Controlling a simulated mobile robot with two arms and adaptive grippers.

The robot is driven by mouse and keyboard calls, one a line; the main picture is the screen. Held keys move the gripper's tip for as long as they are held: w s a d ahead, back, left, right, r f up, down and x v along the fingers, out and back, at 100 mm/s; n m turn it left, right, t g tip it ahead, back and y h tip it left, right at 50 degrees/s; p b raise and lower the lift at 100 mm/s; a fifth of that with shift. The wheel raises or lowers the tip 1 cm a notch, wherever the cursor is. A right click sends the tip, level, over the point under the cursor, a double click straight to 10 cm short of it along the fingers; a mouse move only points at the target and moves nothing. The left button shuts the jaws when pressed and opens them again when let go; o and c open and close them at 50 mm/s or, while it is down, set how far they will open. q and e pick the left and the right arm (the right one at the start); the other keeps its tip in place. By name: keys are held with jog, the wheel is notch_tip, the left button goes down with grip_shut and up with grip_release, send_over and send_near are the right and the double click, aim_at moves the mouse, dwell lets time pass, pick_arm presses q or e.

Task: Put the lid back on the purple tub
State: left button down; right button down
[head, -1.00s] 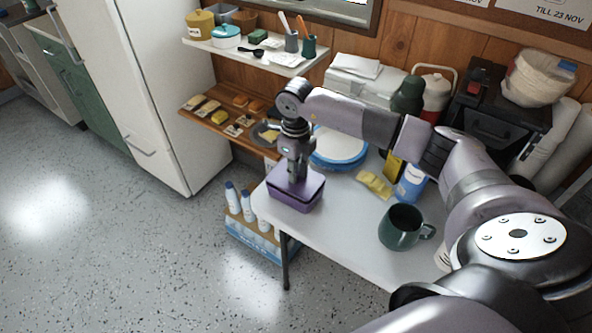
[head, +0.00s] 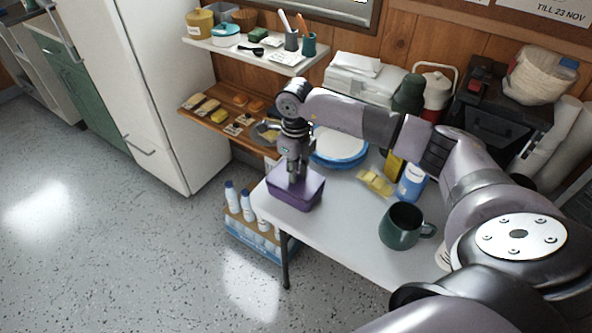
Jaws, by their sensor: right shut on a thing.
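The purple tub (head: 294,202) stands on the white table near its left front corner. The purple lid (head: 311,184) lies over the top of the tub, and I see no clear gap between them. My right gripper (head: 294,180) comes down from above and is shut on the lid near its middle. The fingers partly hide the lid's centre, so I cannot tell whether the lid is fully seated. My left gripper is out of view.
On the table (head: 345,225) stand a dark green mug (head: 401,227), a blue-and-white canister (head: 411,183), a yellow packet (head: 375,182) and blue-rimmed plates (head: 338,148). A crate of bottles (head: 252,232) sits on the floor by the table's left edge.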

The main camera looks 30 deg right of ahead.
jog(key=c, duration=1.5)
grip_release()
jog(key=shift+o, duration=0.4)
jog(key=o, duration=0.4)
jog(key=shift+o, duration=0.2)
jog(key=shift+r, duration=0.15)
jog(key=shift+r+p, duration=2.35)
jog(key=shift+r, duration=1.05)
